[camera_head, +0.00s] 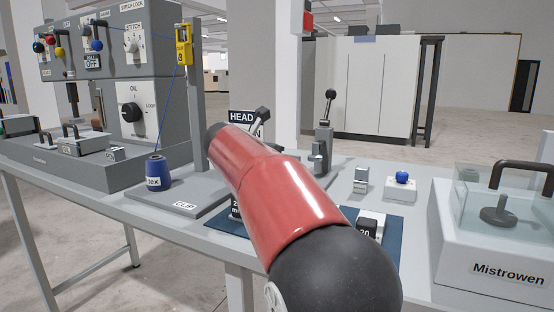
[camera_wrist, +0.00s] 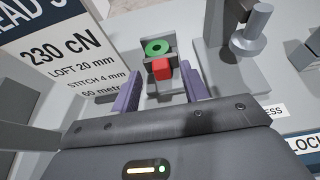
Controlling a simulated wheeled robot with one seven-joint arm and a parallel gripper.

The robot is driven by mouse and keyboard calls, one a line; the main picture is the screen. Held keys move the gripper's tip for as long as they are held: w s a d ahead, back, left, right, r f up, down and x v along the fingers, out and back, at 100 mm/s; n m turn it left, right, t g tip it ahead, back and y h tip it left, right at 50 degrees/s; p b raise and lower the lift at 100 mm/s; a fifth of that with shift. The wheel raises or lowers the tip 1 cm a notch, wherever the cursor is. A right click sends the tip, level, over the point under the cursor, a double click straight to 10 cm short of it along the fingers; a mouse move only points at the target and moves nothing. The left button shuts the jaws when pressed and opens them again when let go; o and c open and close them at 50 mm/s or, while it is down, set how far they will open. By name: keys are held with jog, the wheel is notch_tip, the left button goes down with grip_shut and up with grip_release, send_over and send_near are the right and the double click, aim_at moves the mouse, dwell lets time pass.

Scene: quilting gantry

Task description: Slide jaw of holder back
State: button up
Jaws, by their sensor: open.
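In the wrist view a small grey holder (camera_wrist: 174,87) carries a red block (camera_wrist: 161,69), with a green ring (camera_wrist: 157,47) just beyond it. I cannot tell for sure which part is the sliding jaw. My gripper (camera_wrist: 160,87) is open, with its purple fingers apart to the left and right of the holder's red block. Nothing is clamped between them; whether either finger touches the holder is unclear. In the head view my red and black arm hides the holder and my gripper.
A sign reading 230 cN (camera_wrist: 55,50) stands close on the left. A grey lever stand (camera_wrist: 233,70) is close on the right. In the head view, a blue thread cone (camera_head: 158,172), a black-knobbed lever (camera_head: 330,95), a blue button (camera_head: 402,178) and a clear-lidded box (camera_head: 490,255) share the table.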

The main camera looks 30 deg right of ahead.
jog(key=shift+x, duration=1.35)
grip_shut()
